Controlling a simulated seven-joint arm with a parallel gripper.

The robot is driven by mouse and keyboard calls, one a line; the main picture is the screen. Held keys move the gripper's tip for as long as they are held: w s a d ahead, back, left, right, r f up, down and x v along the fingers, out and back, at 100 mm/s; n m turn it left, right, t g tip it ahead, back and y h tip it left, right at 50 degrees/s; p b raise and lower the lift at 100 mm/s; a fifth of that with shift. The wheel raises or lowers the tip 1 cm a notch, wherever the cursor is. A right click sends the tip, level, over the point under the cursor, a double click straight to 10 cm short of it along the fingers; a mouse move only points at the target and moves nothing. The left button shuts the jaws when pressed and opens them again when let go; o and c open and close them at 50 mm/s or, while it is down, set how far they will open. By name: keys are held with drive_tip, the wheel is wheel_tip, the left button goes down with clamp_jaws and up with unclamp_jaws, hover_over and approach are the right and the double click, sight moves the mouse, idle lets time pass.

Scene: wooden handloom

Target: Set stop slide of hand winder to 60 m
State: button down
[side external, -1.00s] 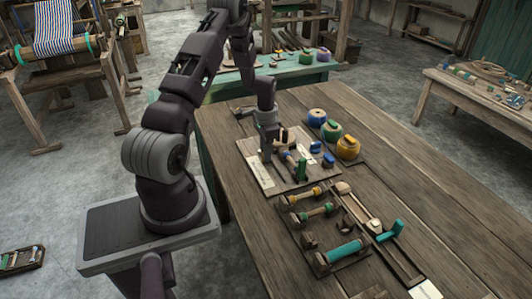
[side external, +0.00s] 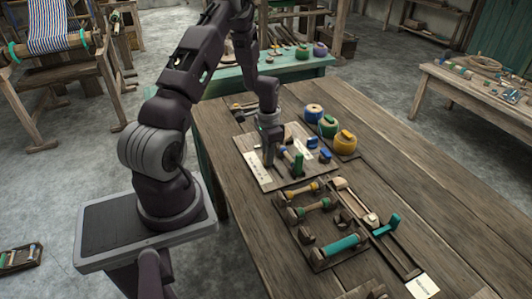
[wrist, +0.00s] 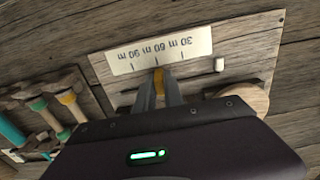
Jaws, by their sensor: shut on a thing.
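The hand winder's board (side external: 246,148) lies on the table in the side view, and it also shows in the wrist view (wrist: 105,68). A cream scale label (wrist: 160,50) on it shows 30 m, 60 m and 90 m upside down with tick marks. My gripper (wrist: 159,88) is shut on the yellow stop slide (wrist: 159,74). The slide's tip sits just below the label, close to the middle tick at 60 m. In the side view my gripper (side external: 269,160) points down at the board beside the label (side external: 256,174), and hides the slide.
A white peg (wrist: 219,64) and a round wooden piece (wrist: 252,98) stand right of the slide in the wrist view. Yarn rolls, blue (side external: 314,111), green (side external: 328,127) and yellow (side external: 344,143), stand behind the board. A bobbin rack (side external: 318,258) lies nearer. The table's right side is clear.

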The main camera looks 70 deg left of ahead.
drive_tip(key=c, duration=1.4)
unclamp_jaws()
drive_tip(key=shift+c, duration=0.2)
wheel_tip(320, 180, up, 7)
drive_tip(key=shift+r, duration=0.2)
drive_tip(key=d+r+t+y, duration=0.1)
drive_tip(key=d+r+t, duration=0.2)
drive_tip(key=d+r, duration=1.4)
drive_tip(key=s+d+r+t, duration=0.1)
drive_tip(key=s+d+r, duration=0.1)
drive_tip(key=s, duration=0.3)
drive_tip(key=s+d+r, duration=0.3)
drive_tip(key=s+d, duration=0.1)
drive_tip(key=s, duration=0.1)
drive_tip(key=s+d+r+t+h, duration=0.1)
drive_tip(key=s+d+r, duration=0.2)
drive_tip(key=s, duration=0.2)
drive_tip(key=shift+s+d+t, duration=0.3)
drive_tip(key=shift+s+d, duration=0.05)
drive_tip(key=shift+s, duration=0.05)
